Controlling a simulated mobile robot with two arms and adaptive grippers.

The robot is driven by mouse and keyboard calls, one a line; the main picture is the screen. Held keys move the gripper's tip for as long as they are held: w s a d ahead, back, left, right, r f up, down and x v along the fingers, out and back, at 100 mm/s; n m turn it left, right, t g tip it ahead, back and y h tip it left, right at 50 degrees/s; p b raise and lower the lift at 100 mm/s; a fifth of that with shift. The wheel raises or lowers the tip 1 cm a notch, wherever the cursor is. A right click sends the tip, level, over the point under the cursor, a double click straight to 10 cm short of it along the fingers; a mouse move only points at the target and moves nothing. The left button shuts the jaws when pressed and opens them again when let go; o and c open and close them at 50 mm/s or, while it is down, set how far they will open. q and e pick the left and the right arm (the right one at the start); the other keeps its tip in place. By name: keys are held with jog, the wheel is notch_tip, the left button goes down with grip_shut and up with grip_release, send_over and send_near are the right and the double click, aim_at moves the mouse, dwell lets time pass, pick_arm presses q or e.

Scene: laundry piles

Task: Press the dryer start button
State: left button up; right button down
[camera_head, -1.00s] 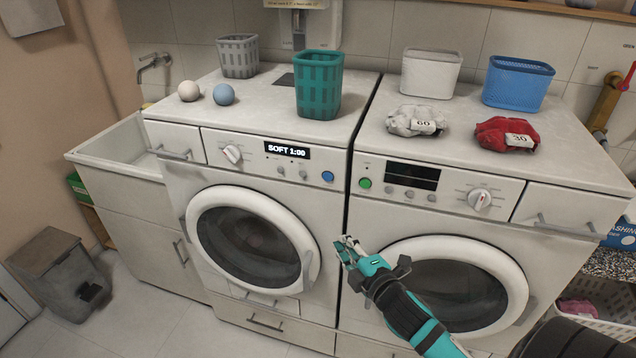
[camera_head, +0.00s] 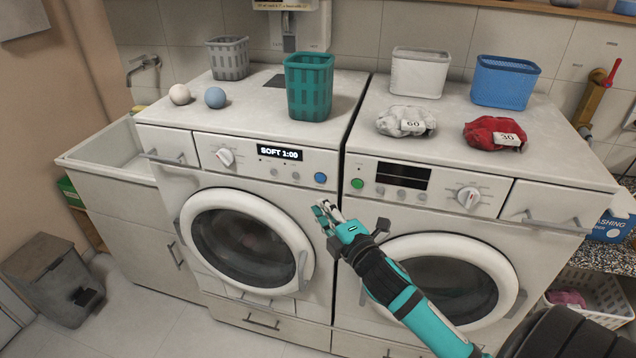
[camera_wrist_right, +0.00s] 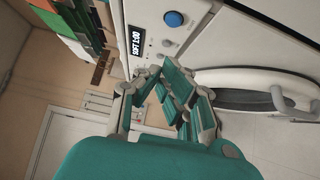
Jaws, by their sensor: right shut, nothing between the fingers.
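The left white machine (camera_head: 180,215) has a lit display (camera_head: 279,152) reading "SOFT 1:00" and a round blue button (camera_head: 320,178) at the right end of its panel. The right machine (camera_head: 520,160) has a dark display and a green button (camera_head: 357,183). I cannot tell by label which is the dryer. My right gripper (camera_head: 322,211) is shut and empty, just below the blue button and apart from it in the picture. In the right wrist view, the blue button (camera_wrist_right: 173,18) is in full view beyond the fingers (camera_wrist_right: 168,75). My left gripper is out of view.
On the machine tops are a teal basket (camera_head: 309,88), a white basket (camera_head: 419,74), a blue basket (camera_head: 504,82), two balls and two cloth bundles marked 60 (camera_head: 403,121) and 30 (camera_head: 493,132). A door handle (camera_head: 301,268) sticks out below the gripper.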

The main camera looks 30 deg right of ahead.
aim_at(320, 178)
jog(key=w+d, duration=0.1)
jog(key=w, duration=0.1)
jog(key=w+d+p, duration=0.1)
jog(key=w, duration=0.2)
jog(key=w+d+p, duration=0.1)
jog(key=w, duration=0.1)
jog(key=shift+w+d, duration=0.25)
